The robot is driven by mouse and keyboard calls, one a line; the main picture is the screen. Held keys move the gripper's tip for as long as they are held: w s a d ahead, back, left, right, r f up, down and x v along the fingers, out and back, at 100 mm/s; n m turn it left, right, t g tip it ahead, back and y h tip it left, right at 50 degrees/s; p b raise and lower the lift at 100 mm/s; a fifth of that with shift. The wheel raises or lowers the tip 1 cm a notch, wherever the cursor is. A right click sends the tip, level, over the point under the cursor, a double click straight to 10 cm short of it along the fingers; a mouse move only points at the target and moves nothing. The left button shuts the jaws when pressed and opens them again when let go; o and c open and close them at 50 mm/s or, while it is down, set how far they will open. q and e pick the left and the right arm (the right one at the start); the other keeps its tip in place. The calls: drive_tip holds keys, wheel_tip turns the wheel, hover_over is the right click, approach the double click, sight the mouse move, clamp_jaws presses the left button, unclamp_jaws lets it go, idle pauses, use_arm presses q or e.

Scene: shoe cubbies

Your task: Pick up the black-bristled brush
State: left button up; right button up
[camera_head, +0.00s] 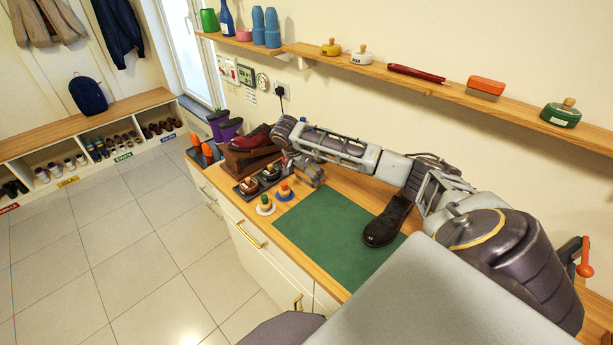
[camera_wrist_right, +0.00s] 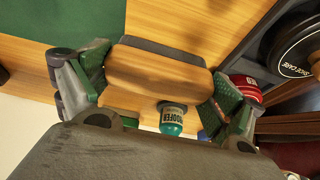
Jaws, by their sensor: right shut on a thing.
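The brush (camera_wrist_right: 158,72) shows in the right wrist view as a rounded wooden block with a dark grey-black bristle band along its far edge. My right gripper (camera_wrist_right: 162,70) is shut on it, with one green-padded finger at each end of the block. In the head view my right gripper (camera_head: 307,172) is over the worktop, beside the dark tray of tins; the brush is too small and hidden to make out there. I cannot tell whether the brush touches the worktop. My left gripper is not in view.
Shoe-care tins (camera_head: 270,173) and round-based daubers (camera_head: 265,206) stand close by. A red shoe (camera_head: 251,138) rests on a brown stand. A black shoe (camera_head: 388,222) lies on the green mat (camera_head: 322,232). A teal-capped bottle (camera_wrist_right: 171,122) is near the brush. The mat's left part is clear.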

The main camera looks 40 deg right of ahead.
wheel_tip(320, 180, up, 8)
drive_tip(key=shift+r, duration=0.15)
idle(0.3)
drive_tip(key=o, duration=0.5)
drive_tip(key=c, duration=0.4)
drive_tip(key=shift+o, duration=0.2)
drive_tip(key=shift+r, duration=0.1)
